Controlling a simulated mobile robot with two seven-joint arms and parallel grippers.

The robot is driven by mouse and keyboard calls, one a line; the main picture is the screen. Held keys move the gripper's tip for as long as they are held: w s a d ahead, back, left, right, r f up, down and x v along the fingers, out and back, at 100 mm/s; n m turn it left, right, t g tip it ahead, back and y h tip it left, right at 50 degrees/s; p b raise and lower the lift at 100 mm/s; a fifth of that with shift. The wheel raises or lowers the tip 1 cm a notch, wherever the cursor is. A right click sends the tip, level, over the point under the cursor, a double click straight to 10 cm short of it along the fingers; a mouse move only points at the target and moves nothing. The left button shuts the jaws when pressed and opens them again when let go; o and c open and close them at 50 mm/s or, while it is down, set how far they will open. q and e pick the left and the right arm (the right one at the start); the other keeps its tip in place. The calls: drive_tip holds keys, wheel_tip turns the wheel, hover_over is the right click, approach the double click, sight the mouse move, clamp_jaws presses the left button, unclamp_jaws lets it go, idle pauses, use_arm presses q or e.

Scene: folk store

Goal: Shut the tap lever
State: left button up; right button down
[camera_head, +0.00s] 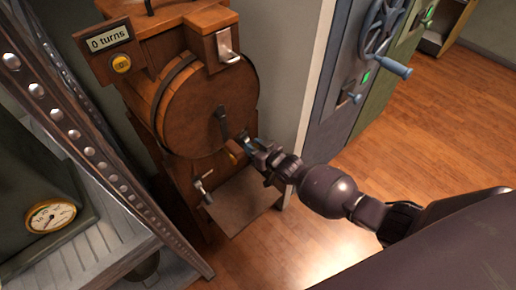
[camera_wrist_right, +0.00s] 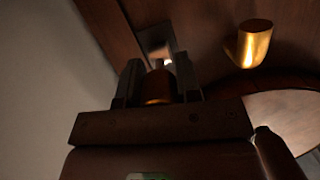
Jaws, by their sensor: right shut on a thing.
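A wooden barrel (camera_head: 200,105) is set in a tall wooden cabinet. My right gripper (camera_head: 250,146) is low in front of the barrel, at its right side. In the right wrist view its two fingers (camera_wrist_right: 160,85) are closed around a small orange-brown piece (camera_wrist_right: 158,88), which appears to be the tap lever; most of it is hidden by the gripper. A brass cylinder (camera_wrist_right: 254,45), probably part of the tap, stands to the right of the fingers, apart from them. My left gripper is not in view.
A metal lever (camera_head: 203,187) is on the cabinet front below the barrel, above a wooden shelf (camera_head: 240,200). A sign reading "0 turns" (camera_head: 108,39) is at upper left. A studded beam (camera_head: 85,140) and gauge (camera_head: 50,215) are left. A handwheel (camera_head: 380,28) is upper right. Floor (camera_head: 420,130) is clear.

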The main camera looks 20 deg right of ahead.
drive_tip(key=shift+w+r+g+h+p, duration=0.2)
drive_tip(key=shift+r+g+h+p, duration=0.2)
drive_tip(key=shift+r+g+p, duration=0.5)
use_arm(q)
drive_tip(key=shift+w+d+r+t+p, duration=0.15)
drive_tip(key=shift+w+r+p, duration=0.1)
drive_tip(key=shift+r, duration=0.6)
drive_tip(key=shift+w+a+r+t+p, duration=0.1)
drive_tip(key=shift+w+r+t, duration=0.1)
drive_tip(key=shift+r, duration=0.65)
use_arm(e)
drive_tip(key=shift+f+g+h, duration=0.25)
drive_tip(key=shift+g+h, duration=0.05)
drive_tip(key=shift+g, duration=0.6)
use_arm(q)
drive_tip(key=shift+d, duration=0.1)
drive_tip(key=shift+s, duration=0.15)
use_arm(e)
drive_tip(key=shift+f, duration=0.1)
drive_tip(key=c, duration=0.8)
unclamp_jaws()
